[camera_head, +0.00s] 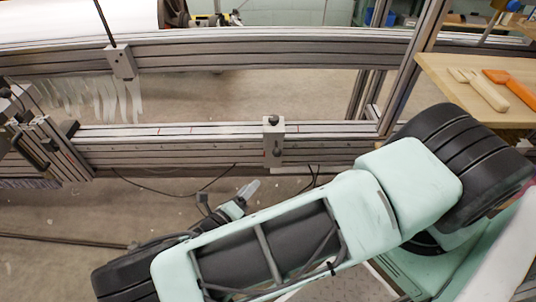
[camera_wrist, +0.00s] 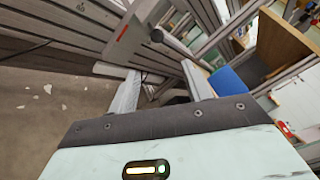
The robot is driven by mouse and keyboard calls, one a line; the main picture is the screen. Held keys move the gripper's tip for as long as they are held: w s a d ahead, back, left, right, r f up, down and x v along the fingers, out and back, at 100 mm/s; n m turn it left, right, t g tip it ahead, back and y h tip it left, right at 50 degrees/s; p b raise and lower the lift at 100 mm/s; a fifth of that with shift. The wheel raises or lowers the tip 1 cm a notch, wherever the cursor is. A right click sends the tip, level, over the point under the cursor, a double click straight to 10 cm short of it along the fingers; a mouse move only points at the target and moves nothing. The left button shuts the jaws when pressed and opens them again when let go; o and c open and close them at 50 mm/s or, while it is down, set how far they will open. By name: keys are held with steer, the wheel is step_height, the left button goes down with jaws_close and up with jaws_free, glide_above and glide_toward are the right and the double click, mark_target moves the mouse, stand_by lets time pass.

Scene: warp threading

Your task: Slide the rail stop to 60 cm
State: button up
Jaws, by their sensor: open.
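The rail stop (camera_head: 273,150) is a small grey block with dark knobs, clamped upright on the lower slotted metal rail (camera_head: 200,150). A pale scale strip with small red marks runs along that rail; its numbers are too small to read. My gripper (camera_head: 251,188) is below and in front of the rail, a little left of the stop and apart from it. In the wrist view my gripper (camera_wrist: 161,88) has its two fingers spread with nothing between them. What looks like the stop (camera_wrist: 127,42), a pale block with a dark knob, is beyond the fingertips.
A similar grey block (camera_head: 121,62) with a black rod sits on the upper rail. White strips (camera_head: 95,98) hang at the left. A wooden bench (camera_head: 450,82) with wooden and orange tools stands at the right. Cables lie on the floor below the rail.

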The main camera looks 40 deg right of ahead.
mark_target(274, 155)
steer(key=x, duration=0.6)
steer(key=b+x, duration=0.1)
steer(key=x, duration=0.4)
steer(key=w+x, duration=0.1)
steer(key=x, duration=0.5)
steer(key=shift+d, duration=0.1)
jaws_close()
steer(key=w+a+b, duration=0.6)
steer(key=w+a, duration=0.2)
steer(key=a, duration=0.3)
steer(key=w+a+b, duration=0.5)
steer(key=w+a, duration=0.2)
steer(key=a, duration=0.5)
steer(key=shift+w+a+b, duration=0.25)
steer(key=shift+w+b, duration=0.1)
steer(key=shift+w, duration=0.05)
jaws_free()
